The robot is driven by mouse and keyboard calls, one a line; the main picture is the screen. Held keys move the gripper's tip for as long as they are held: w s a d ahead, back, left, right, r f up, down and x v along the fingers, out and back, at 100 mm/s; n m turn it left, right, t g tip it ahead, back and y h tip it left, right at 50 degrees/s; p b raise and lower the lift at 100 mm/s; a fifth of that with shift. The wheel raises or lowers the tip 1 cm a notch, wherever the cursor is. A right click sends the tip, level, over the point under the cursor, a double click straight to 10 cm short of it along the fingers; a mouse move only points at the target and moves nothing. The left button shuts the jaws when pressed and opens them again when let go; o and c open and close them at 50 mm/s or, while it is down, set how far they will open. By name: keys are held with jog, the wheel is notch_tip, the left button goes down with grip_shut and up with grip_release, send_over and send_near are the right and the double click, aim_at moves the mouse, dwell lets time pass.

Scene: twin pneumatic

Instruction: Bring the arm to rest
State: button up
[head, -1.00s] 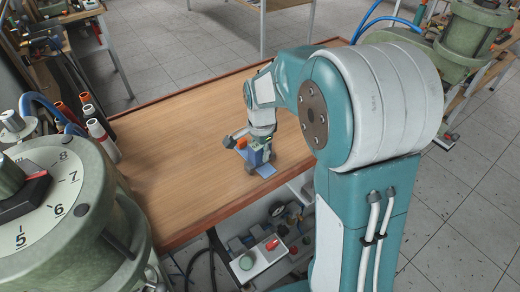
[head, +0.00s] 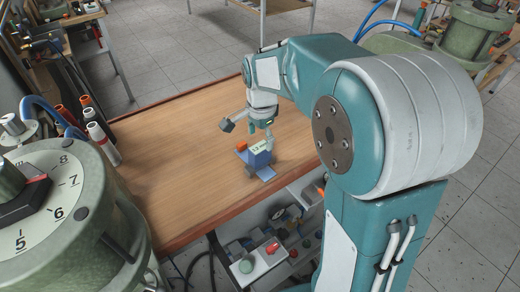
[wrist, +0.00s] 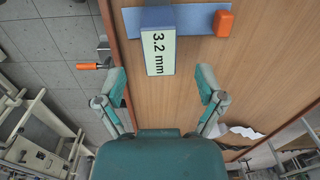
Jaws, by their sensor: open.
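My gripper (head: 248,127) is open and empty above the wooden bench top (head: 180,170). Its two fingers are spread apart in the wrist view (wrist: 162,80). A blue block (head: 260,157) with a white label stands upright on the bench, just below my gripper and apart from it. In the wrist view the blue block (wrist: 158,42) shows the label "3.2 mm" and sits beyond the fingertips. It has a flat blue base and an orange piece (wrist: 224,23) at one side. My teal and white arm is bent out over the bench.
A large green dial unit (head: 70,200) with numbers stands at the left front. Several orange- and white-capped bottles (head: 97,132) stand by the bench's left edge. A lower shelf with fittings (head: 265,255) lies below the bench's front edge. The bench's middle is clear.

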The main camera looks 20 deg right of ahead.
notch_tip(320, 180, up, 4)
jog(key=shift+r, duration=0.25)
jog(key=shift+s+r, duration=0.15)
jog(key=shift+r, duration=0.35)
jog(key=s+r+n+t, duration=0.2)
jog(key=s+n+t, duration=0.3)
jog(key=s+n, duration=0.8)
jog(key=s, duration=0.7)
jog(key=shift+s+a+r+n, duration=0.15)
jog(key=shift+s+r+n, duration=0.15)
jog(key=shift+r, duration=0.05)
dwell(0.6)
